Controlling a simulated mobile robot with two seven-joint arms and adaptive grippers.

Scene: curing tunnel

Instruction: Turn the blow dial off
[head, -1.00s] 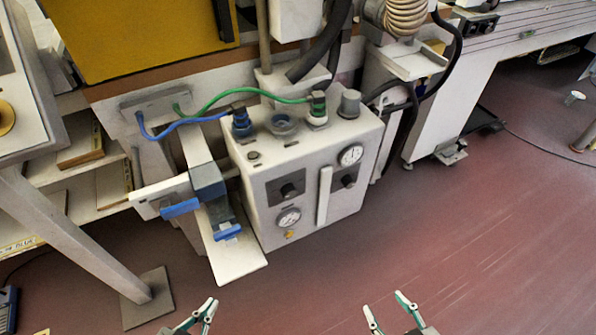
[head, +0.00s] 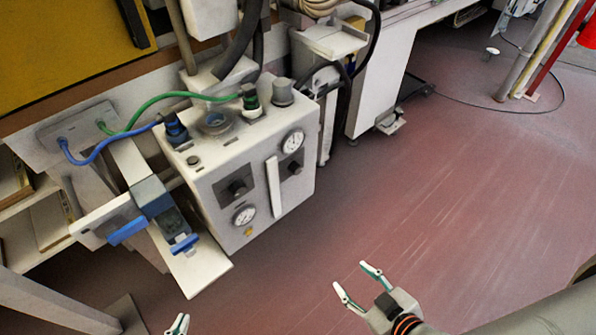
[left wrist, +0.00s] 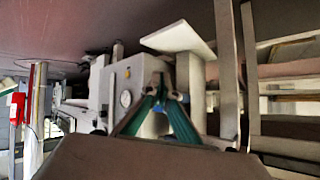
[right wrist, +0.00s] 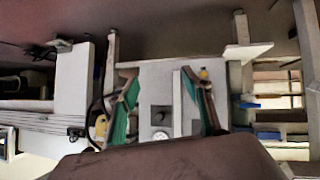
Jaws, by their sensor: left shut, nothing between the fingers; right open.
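The pale control box (head: 290,203) stands left of centre in the head view. Its front carries two black dials, one lower left (head: 237,188) and one upper right (head: 293,168), with an upright pale bar (head: 273,187) between them. I cannot read which is the blow dial. My left gripper (head: 178,325) is shut and empty at the bottom edge, mostly cut off. Its fingertips meet in the left wrist view (left wrist: 162,88). My right gripper (head: 357,284) is open and empty, right of the box and apart from it. In the right wrist view its fingers frame the box face with a dial (right wrist: 160,113).
Two gauges (head: 293,141) (head: 245,215) sit near the dials. Blue (head: 95,155) and green (head: 160,98) hoses run to the box top. A bracket with blue levers (head: 128,230) and a pale plate (head: 190,272) juts out left.

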